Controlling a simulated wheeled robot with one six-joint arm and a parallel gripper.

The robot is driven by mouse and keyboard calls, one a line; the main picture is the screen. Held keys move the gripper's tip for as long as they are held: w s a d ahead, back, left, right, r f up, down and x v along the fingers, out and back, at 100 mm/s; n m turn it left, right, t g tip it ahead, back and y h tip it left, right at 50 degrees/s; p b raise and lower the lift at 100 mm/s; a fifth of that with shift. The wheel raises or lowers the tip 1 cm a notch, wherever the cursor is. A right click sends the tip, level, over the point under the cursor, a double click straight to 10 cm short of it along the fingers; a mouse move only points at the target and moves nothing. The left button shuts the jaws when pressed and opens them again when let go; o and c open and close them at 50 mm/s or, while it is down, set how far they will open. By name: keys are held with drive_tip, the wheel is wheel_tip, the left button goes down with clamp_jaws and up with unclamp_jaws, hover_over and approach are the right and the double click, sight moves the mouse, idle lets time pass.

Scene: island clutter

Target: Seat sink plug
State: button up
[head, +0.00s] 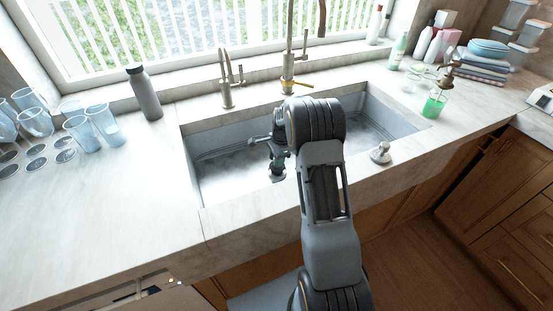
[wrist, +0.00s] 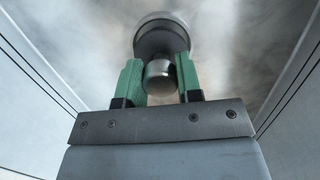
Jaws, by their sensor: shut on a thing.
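My gripper (head: 277,160) points down inside the sink basin (head: 215,165), in its left part. In the wrist view its green fingers (wrist: 159,85) are shut on the knob of a metal plug (wrist: 162,38). The plug's wider round disc lies beyond the fingertips, against the blurred grey basin floor. The disc's lower part shows dimly under the gripper in the head view. I cannot tell whether the plug touches the floor. The drain opening is not visible; the plug and my arm hide that area.
A small metal knob-topped piece (head: 380,153) stands on the counter by the sink's front right edge. Taps (head: 227,85) stand behind the basin. Blue glasses (head: 80,133) and a grey bottle (head: 145,93) are left; a green soap dispenser (head: 434,105) is right.

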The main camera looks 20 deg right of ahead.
drive_tip(key=shift+f+b, duration=0.7)
drive_tip(key=shift+f, duration=0.45)
drive_tip(key=o, duration=1)
wheel_tip(320, 180, up, 14)
drive_tip(key=d, duration=0.2)
drive_tip(key=shift+f+p, duration=0.15)
drive_tip(key=shift+p, duration=0.15)
drive_tip(key=s+a+r+n+t+h+p, duration=0.1)
drive_tip(key=s+a+r+n+t+p, duration=0.15)
drive_tip(key=s+a+r+n, duration=0.8)
drive_tip(key=s+a+n+t+p, duration=0.1)
drive_tip(key=s+n, duration=0.6)
drive_tip(key=s, duration=0.8)
drive_tip(key=shift+a+r+n+h+p, duration=0.35)
drive_tip(key=shift+a+p, duration=0.4)
drive_tip(key=shift+a, duration=0.25)
